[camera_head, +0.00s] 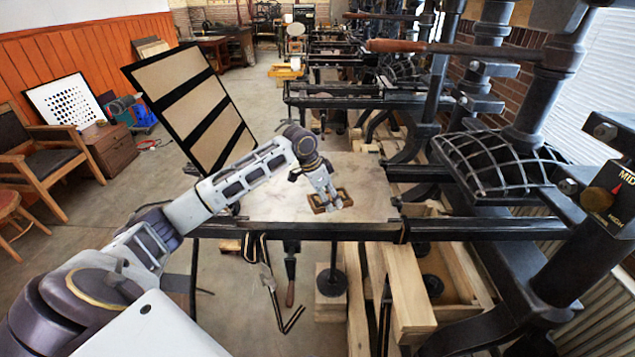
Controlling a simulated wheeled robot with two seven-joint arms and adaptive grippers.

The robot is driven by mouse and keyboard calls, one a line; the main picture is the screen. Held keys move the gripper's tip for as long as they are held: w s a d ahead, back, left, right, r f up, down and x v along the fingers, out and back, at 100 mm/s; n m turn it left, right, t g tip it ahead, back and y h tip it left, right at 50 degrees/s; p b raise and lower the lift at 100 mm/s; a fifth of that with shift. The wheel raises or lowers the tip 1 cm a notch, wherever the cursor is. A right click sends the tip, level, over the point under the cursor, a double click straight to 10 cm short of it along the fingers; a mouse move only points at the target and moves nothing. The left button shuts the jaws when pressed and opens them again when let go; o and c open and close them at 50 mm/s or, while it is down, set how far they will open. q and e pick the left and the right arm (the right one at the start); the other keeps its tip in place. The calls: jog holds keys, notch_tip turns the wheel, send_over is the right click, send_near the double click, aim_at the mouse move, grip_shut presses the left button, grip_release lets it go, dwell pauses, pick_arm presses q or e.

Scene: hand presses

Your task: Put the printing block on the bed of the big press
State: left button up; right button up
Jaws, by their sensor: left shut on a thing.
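The printing block (345,196) is a small brown wooden piece with a darker middle. It is at the bed of the big press (270,203), a pale flat plate in a dark metal frame. My left gripper (331,202) points down and is shut on the block. Its fingers hide part of the block, and I cannot tell if the block's underside touches the bed. My right gripper does not show.
A black frame with tan panels (190,105) stands tilted up at the bed's left. The press's dark column and a wire grid (500,160) stand to the right. Wooden beams (405,290) are below. The bed around the block is bare.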

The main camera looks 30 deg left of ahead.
aim_at(326, 192)
pick_arm(q)
jog(key=shift+w+a+r+m, duration=0.15)
jog(key=shift+a+r+m, duration=0.2)
jog(key=shift+a, duration=0.1)
jog(key=shift+w+a+r+m+g+h, duration=0.15)
jog(key=shift+a+r+m, duration=0.2)
jog(key=shift+a+m, duration=0.15)
jog(key=shift+w+a+r+m+g+h, duration=0.15)
jog(key=shift+a+r+m, duration=0.2)
jog(key=shift+a, duration=0.2)
jog(key=shift+w+a+r+m+g+h, duration=0.2)
jog(key=shift+a+r+m+g+h, duration=0.1)
jog(key=shift+a+r+m, duration=0.65)
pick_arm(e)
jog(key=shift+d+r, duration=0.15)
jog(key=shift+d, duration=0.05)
pick_arm(q)
jog(key=shift+a+f, duration=0.1)
jog(key=shift+f, duration=0.1)
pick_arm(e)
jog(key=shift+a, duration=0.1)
pick_arm(q)
notch_tip(326, 192, down, 4)
jog(key=shift+f+p, duration=0.1)
jog(key=shift+p, duration=0.35)
jog(key=shift+f, duration=0.4)
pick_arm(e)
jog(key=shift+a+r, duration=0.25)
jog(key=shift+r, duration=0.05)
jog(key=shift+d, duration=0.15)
